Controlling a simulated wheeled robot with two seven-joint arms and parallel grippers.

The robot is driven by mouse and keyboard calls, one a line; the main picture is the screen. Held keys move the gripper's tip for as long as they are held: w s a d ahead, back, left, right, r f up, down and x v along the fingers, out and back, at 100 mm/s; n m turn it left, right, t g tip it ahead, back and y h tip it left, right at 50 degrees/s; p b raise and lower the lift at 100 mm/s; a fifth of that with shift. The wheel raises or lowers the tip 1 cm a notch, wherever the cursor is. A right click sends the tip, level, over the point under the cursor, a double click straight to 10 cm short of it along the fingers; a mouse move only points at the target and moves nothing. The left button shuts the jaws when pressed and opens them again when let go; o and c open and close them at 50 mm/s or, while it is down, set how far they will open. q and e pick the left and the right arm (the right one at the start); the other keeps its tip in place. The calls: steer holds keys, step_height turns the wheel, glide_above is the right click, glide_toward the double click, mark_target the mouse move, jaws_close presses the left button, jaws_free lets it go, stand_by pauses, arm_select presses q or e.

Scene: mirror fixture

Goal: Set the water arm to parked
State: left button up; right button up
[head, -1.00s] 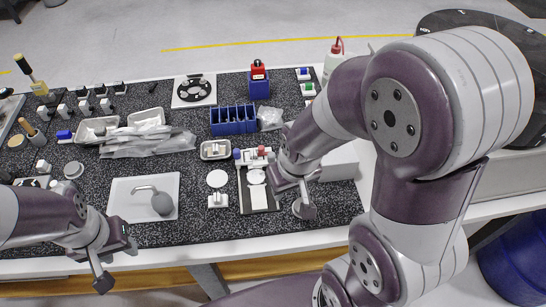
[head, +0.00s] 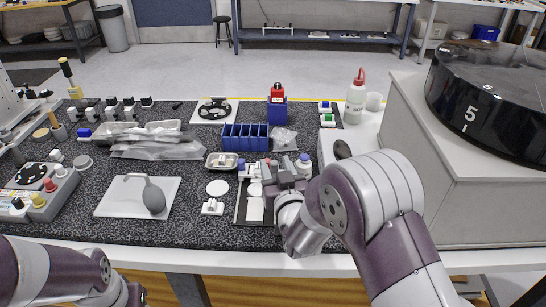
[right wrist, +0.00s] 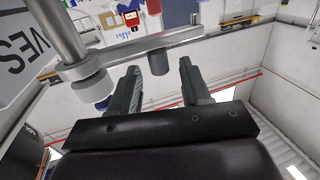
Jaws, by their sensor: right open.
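In the right wrist view a grey metal bar (right wrist: 125,50), which may be the water arm, runs across from a post (right wrist: 58,25). A short dark peg (right wrist: 159,62) on it shows in the gap between my open right gripper's fingers (right wrist: 158,80); contact cannot be told. In the head view my right gripper (head: 284,178) is over the right part of a small fixture on a dark plate (head: 241,211) and hides much of it. A parked mark cannot be made out. My left gripper (head: 132,293) is at the lower left, its jaws unclear.
A control box (head: 45,195) is at the far left. A large black drum (head: 495,95) stands on a cabinet at the right.

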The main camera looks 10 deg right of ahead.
mark_target(273, 161)
steer(key=w, duration=0.4)
jaws_close()
steer(key=shift+w+f+m+h, duration=0.15)
steer(key=shift+w+m+h, duration=0.15)
steer(key=shift+h, duration=0.1)
steer(key=shift+w+d+m+h+b, duration=0.15)
steer(key=shift+d+m+h+b, duration=0.3)
steer(key=shift+h, duration=0.35)
steer(key=shift+a, duration=0.15)
